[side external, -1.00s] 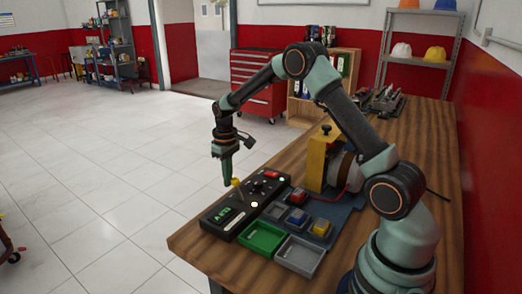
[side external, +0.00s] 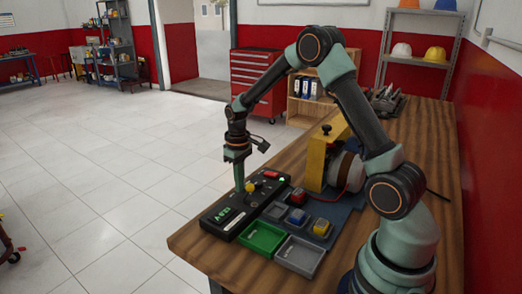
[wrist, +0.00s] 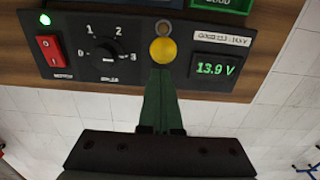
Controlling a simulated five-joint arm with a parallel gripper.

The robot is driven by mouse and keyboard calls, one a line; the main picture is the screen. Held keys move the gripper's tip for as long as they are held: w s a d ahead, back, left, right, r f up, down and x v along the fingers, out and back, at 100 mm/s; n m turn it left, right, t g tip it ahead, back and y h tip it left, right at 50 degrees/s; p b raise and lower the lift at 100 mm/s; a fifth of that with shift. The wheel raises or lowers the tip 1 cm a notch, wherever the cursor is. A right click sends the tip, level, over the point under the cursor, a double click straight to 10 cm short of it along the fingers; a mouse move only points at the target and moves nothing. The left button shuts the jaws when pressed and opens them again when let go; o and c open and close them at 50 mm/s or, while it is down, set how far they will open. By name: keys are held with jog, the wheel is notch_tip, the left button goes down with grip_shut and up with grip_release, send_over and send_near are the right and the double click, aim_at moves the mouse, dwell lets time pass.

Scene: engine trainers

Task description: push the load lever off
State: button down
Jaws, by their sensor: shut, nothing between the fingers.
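The load lever is a short lever with a yellow ball knob (side external: 250,187) on the black control panel (side external: 222,222). In the wrist view its knob (wrist: 163,50) is seen from above, just below a small, dull round lamp (wrist: 162,27). My gripper (side external: 239,189) is shut and empty, pointing down at the panel. Its fingertips (wrist: 161,71) are right beside the knob, on its left in the side view. They appear to touch it, but the exact contact is unclear. The lever's stem is hidden under the knob in the wrist view.
The panel carries a red rocker switch (wrist: 49,55), a black rotary dial (wrist: 109,53) and a display (wrist: 218,68) reading 13.9 V. A green tray (side external: 263,239) and a grey tray (side external: 300,256) lie in front. A yellow-framed machine (side external: 317,160) stands behind.

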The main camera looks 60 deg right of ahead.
jog(key=shift+w, duration=0.15)
jog(key=shift+w, duration=0.5)
notch_tip(320, 180, up, 7)
dwell(0.9)
jog(key=shift+r, duration=0.15)
jog(key=s+a+r+t, duration=0.2)
jog(key=s+a+r, duration=0.4)
jog(key=r, duration=0.3)
jog(key=s+a+r+t, duration=0.2)
jog(key=s+a, duration=0.4)
jog(key=s, duration=0.4)
jog(key=shift+s+t, duration=0.4)
jog(key=shift+t, duration=0.4)
jog(key=shift+r, duration=0.1)
